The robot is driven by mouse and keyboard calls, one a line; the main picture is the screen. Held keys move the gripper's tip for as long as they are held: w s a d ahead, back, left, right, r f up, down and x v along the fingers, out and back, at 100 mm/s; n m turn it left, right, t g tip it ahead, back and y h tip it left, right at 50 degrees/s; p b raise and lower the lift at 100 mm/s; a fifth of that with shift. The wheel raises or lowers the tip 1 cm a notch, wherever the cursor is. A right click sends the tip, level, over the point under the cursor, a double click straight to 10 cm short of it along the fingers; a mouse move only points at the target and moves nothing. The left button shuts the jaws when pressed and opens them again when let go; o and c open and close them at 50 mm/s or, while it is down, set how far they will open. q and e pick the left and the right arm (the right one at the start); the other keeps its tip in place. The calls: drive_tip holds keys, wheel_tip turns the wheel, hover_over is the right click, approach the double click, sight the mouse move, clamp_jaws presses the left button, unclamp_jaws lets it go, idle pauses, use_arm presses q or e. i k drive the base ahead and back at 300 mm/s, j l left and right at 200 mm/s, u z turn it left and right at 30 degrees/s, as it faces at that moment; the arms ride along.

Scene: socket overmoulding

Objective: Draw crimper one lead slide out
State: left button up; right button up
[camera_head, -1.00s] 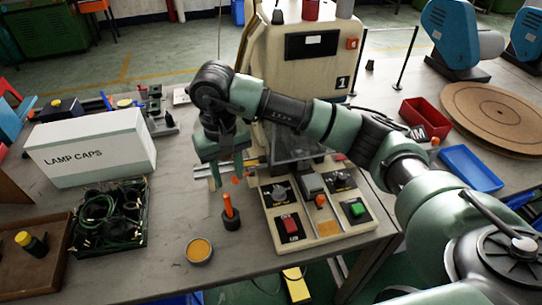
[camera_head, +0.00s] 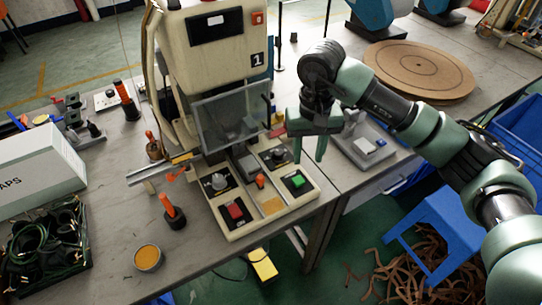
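Crimper one (camera_head: 205,75) is the cream machine marked "1" in the head view, with a clear guard (camera_head: 232,115) over its front. A metal rail, which looks like the lead slide (camera_head: 152,174), sticks out from its left side above the bench. A small orange piece (camera_head: 177,174) shows at the rail. My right gripper (camera_head: 308,158) hangs fingers down, right of the guard and above the control panel's right edge. Its two green fingers are apart with nothing between them. It is clear of the slide. My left gripper is not in view.
The control panel (camera_head: 248,222) has a red and a green button. An orange-handled tool (camera_head: 172,212) stands in front of the rail, near a round tin (camera_head: 148,258). A grey device (camera_head: 362,147) sits right of the crimper. A white box (camera_head: 38,170) is at left.

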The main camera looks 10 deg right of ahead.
sight(251, 172)
drive_tip(key=j, duration=1.4)
drive_tip(key=i, duration=0.1)
